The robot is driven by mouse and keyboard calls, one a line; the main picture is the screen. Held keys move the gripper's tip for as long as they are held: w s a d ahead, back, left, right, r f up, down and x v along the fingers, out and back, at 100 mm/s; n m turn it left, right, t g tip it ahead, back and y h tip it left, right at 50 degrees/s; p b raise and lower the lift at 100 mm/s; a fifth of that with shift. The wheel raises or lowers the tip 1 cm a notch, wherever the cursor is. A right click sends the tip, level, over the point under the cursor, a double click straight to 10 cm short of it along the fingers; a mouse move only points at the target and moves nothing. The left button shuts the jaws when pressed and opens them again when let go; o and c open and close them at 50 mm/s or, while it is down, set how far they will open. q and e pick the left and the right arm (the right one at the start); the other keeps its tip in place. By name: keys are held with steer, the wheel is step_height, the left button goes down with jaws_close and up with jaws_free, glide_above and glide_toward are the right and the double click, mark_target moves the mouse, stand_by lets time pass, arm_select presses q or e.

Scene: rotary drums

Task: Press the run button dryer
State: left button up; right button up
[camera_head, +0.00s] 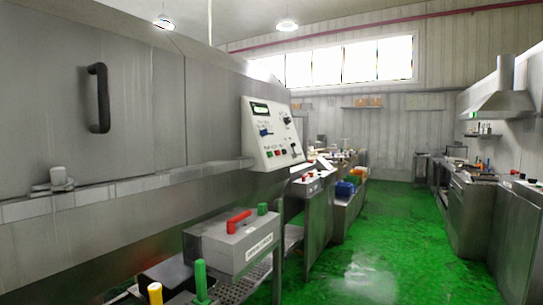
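A white sloped control panel (291,137) is fixed to the grey machine on the left. It has a small green display (261,108), a blue switch (265,132), dark knobs and a row of small coloured buttons (277,153) low on its face. The lettering is too small to read, so I cannot tell which one is the dryer's run button. Below it, a grey box (213,247) carries a red handle (238,221), a green button (262,209) and an unreadable label on its front. Neither of my grippers is in view.
The large grey machine (150,110) with a black door handle (98,98) fills the left side. Green (200,280) and yellow (155,293) upright posts stand at the bottom left. Benches (468,215) line the right wall. The green floor (385,240) between is clear.

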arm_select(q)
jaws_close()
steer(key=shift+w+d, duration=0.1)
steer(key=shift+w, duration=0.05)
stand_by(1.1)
